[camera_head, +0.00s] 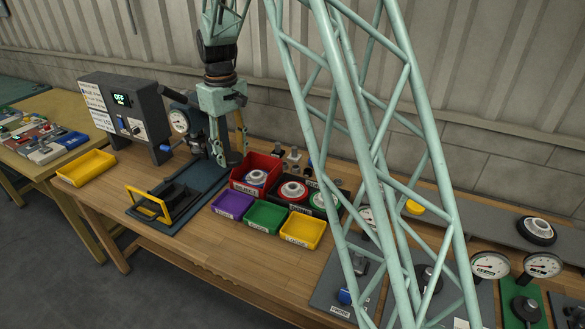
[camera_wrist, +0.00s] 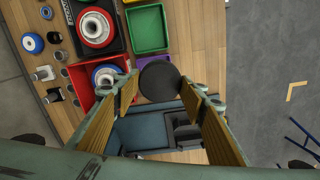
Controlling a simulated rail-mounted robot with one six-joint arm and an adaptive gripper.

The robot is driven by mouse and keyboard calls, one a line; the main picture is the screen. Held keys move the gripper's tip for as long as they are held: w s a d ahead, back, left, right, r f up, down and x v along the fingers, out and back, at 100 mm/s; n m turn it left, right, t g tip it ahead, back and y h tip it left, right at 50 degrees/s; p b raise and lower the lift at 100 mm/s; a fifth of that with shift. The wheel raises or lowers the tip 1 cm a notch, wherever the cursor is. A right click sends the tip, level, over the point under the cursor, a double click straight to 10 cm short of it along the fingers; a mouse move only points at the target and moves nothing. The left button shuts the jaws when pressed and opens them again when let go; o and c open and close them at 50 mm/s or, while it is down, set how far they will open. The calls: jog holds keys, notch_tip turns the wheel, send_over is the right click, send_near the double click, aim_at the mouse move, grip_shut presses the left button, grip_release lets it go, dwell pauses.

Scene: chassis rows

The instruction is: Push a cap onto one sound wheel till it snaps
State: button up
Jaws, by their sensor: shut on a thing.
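My gripper (camera_head: 233,150) is shut on a dark round disc (camera_wrist: 158,82), which also shows below the fingers in the head view (camera_head: 228,160). I cannot tell if the disc is a cap. It is held above the bench, beside the press with a dial gauge (camera_head: 179,122). A blue-ringed wheel (camera_head: 256,178) lies in the red bin (camera_head: 263,160). A red-ringed wheel (camera_head: 292,191) and a green-ringed wheel (camera_head: 321,200) lie in a dark bin. A black-tyred wheel (camera_head: 537,230) sits on the grey shelf at right. I cannot tell which wheels are sound.
Purple (camera_head: 232,204), green (camera_head: 266,217) and yellow (camera_head: 302,230) bins line the bench front. A dark blue base with a yellow frame (camera_head: 150,204) lies at left, near a control box (camera_head: 128,111) reading OFF. Gauges (camera_head: 490,265) stand at right. My lattice arm hides part of the bench.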

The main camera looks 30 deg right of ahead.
jog(key=d+f+n+p, duration=0.2)
jog(key=d+f+n, duration=0.5)
jog(key=d, duration=0.4)
jog(key=d+f+n+p, duration=0.3)
jog(key=d+f+n, duration=0.3)
jog(key=d, duration=0.5)
jog(key=shift+d+f+n, duration=0.2)
jog(key=shift+f+n, duration=0.15)
jog(key=shift+n, duration=0.85)
jog(key=shift+w+f, duration=0.1)
jog(key=shift+f, duration=0.1)
jog(key=shift+f+b, duration=0.65)
jog(key=shift+f, duration=1.45)
jog(key=shift+f+b, duration=1)
jog(key=shift+f, duration=0.4)
dwell(0.9)
